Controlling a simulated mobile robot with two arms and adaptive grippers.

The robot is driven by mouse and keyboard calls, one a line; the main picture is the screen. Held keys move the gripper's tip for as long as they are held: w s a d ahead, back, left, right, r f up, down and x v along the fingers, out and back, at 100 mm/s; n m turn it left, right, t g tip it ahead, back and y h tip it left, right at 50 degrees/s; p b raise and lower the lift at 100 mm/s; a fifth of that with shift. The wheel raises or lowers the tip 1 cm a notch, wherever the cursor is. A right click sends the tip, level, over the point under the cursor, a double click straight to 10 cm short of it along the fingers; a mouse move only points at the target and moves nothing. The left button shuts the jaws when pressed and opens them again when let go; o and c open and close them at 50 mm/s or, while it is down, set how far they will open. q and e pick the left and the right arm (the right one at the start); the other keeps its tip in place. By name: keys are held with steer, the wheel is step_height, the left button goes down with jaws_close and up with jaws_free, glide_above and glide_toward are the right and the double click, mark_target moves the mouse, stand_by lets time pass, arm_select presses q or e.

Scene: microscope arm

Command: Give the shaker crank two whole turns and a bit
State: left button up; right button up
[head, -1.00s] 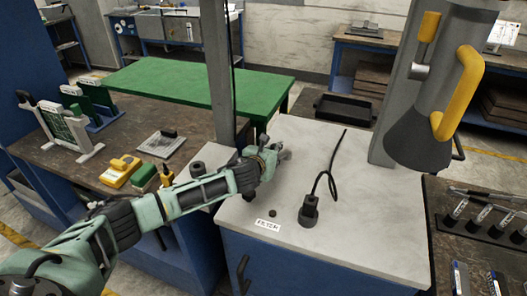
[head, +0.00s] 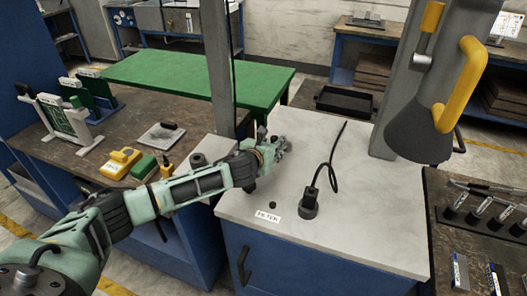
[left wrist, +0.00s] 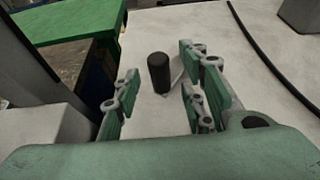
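My left gripper (head: 280,146) reaches over the back left of the white-topped cabinet in the head view. In the left wrist view its fingers (left wrist: 160,90) are apart. An upright black cylindrical knob (left wrist: 159,72) stands between or just beyond them, with a light grey piece beside it; it looks like the shaker crank's handle. I cannot tell whether a finger touches it. In the head view the gripper and forearm hide most of the crank. My right gripper is in neither view.
A black plug-like part (head: 308,205) with a looped cable stands on the white top (head: 370,235) beside a small label (head: 268,216). A grey column with a cone and yellow handle (head: 470,80) rises at the right. A dark post (head: 217,70) stands behind my left forearm.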

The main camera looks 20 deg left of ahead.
arm_select(q)
steer(key=v, duration=1)
steer(key=shift+s, duration=0.1)
